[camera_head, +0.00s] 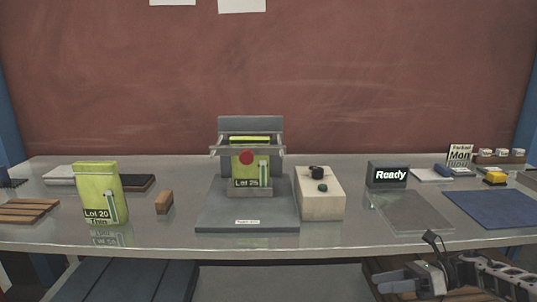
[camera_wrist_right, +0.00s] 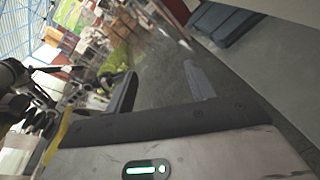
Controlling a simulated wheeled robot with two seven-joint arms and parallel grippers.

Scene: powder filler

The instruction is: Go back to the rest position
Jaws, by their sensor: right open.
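My right gripper (camera_head: 408,263) is at the lower right of the head view, in front of the table's front edge. Its two fingers are spread apart with nothing between them. The right wrist view also shows the open fingers (camera_wrist_right: 160,82), empty, with the scene tilted behind them. My left gripper is not in view. A green "Lot 25" pouch (camera_head: 257,160) stands in the grey filler stand (camera_head: 220,216) at the middle of the table. A green "Lot 20" pouch (camera_head: 97,190) stands upright at the left. Both are well away from my right gripper.
A beige box with a green button (camera_head: 322,205) stands right of the stand. A "Ready" display (camera_head: 387,174), a clear sheet (camera_head: 410,213) and a blue mat (camera_head: 495,208) lie farther right. A wooden block (camera_head: 164,202) and wooden slats (camera_head: 30,210) are at the left.

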